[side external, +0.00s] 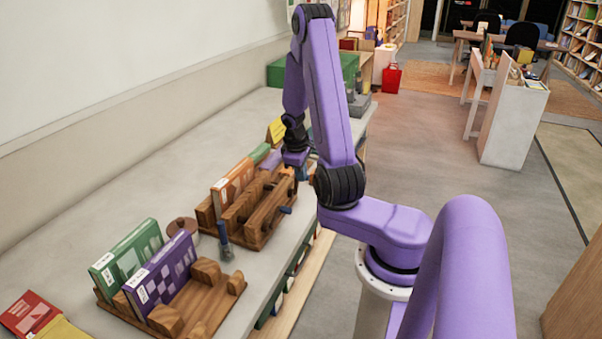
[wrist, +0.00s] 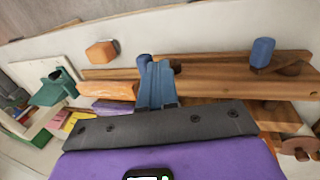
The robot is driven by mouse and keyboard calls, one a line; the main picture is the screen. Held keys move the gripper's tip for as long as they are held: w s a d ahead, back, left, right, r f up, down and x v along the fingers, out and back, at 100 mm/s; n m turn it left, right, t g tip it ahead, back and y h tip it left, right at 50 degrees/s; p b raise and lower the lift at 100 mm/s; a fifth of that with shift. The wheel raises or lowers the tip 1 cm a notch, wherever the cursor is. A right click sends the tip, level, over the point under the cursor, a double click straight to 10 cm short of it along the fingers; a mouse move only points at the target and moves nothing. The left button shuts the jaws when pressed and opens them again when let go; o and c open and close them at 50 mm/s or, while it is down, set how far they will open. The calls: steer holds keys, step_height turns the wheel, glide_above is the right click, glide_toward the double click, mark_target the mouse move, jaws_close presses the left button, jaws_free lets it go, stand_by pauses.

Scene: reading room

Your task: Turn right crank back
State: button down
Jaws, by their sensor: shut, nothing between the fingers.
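A wooden press-like rack (side external: 235,222) stands on the counter with an orange book (side external: 232,186) in it. A crank with a blue handle (side external: 285,210) sticks out from its front side; the blue handle is at the right in the wrist view (wrist: 262,52), on a short wooden arm. An orange knob-like block (wrist: 100,52) shows at the left, past the rail's other end; I cannot tell whether it belongs to a second crank. My gripper (side external: 301,173) is at the far end of the rack. Its blue-grey fingers (wrist: 157,75) are shut and empty beside the wooden rail, apart from the blue handle.
Nearer on the counter (side external: 190,118) stands a second wooden holder (side external: 210,300) with green (side external: 125,252) and purple (side external: 160,275) books. A blue upright tool (side external: 224,241) stands between the two. A yellow sign (side external: 276,131) and green boxes are farther back. The counter's front edge drops to the floor.

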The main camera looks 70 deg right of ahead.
steer(key=shift+d+y, duration=0.6)
steer(key=shift+y, duration=0.1)
stand_by(0.4)
steer(key=shift+d+y, duration=0.35)
steer(key=shift+y, duration=0.05)
steer(key=d+y, duration=0.1)
steer(key=d+f+y, duration=0.1)
steer(key=d+y, duration=0.1)
steer(key=d+f+y, duration=0.1)
steer(key=d+y, duration=0.1)
stand_by(0.4)
steer(key=shift+d, duration=0.1)
stand_by(0.5)
